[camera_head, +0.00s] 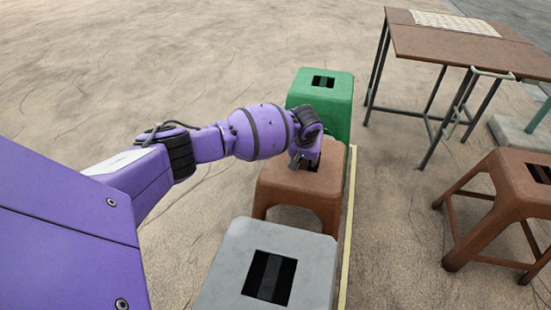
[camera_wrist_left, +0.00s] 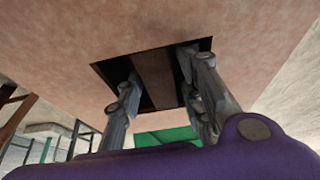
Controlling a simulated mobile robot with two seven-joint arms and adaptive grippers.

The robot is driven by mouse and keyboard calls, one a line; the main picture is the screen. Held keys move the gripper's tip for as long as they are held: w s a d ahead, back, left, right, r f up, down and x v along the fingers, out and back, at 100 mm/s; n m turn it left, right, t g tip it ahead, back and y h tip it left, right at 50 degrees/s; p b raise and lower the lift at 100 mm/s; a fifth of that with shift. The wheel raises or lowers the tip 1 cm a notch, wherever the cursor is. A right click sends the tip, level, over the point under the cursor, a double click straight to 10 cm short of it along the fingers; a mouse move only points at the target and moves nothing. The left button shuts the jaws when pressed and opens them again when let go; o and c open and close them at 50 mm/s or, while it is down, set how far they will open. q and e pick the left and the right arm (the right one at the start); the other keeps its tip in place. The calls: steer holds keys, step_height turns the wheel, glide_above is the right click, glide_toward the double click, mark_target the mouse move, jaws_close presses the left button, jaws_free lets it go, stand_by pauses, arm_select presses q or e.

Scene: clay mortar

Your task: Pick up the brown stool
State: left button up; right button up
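A brown stool (camera_head: 307,190) stands upright between a green and a grey stool in the head view. My left gripper (camera_head: 303,160) is over its seat, at the slot in the middle. In the left wrist view, the seat (camera_wrist_left: 60,60) fills the top, and a bar (camera_wrist_left: 155,78) crosses its dark rectangular slot. The fingers of my left gripper (camera_wrist_left: 160,85) are spread, one on each side of the bar, with their tips at the slot. I cannot tell whether they touch the bar. My right gripper is not in view.
The green stool (camera_head: 333,92) stands just behind and the grey stool (camera_head: 235,262) just in front. Another brown stool (camera_head: 505,195) stands at the right. A brown-topped table (camera_head: 450,48) is at the back right. The floor at the left is clear.

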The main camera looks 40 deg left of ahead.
arm_select(q)
steer(key=shift+f, duration=0.15)
stand_by(0.6)
steer(key=shift+c, duration=0.2)
jaws_close()
steer(key=shift+w, duration=0.15)
